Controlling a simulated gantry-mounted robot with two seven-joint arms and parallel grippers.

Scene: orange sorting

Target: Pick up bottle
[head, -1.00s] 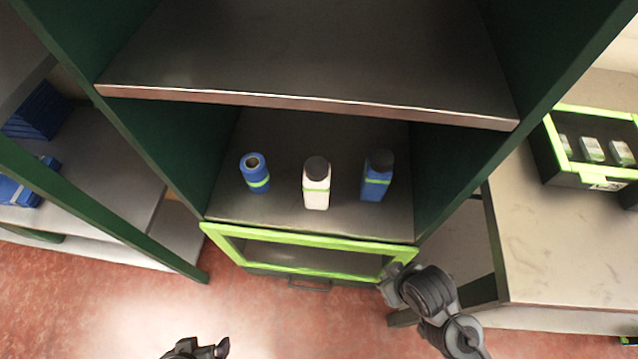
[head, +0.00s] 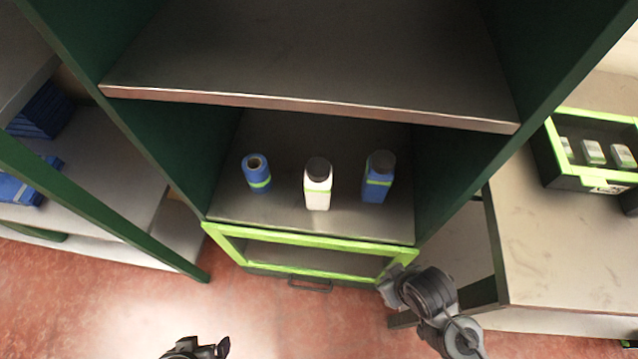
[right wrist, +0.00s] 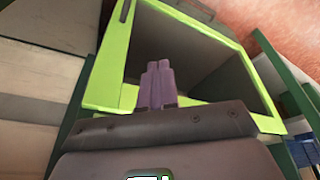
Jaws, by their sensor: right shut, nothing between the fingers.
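A white bottle (head: 318,185) with a dark cap and green band stands upright on the shelf, in the middle of a row. A blue bottle (head: 378,177) with a dark cap stands to its right. A blue cylindrical container (head: 257,174) with a round hollow-looking top stands to its left. My right gripper (head: 388,286) is below and to the right of the bottles, in front of the shelf, touching none of them. Its fingers (right wrist: 157,83) are together and empty in the right wrist view. My left gripper (head: 222,347) is at the bottom edge, mostly cut off.
The bottles' shelf (head: 290,216) has a green-framed drawer (head: 330,244) below it and an upper shelf board (head: 300,103) above. Dark green side panels bound it. At the right, a table (head: 570,245) holds a green-rimmed crate (head: 572,181). Red floor lies in front.

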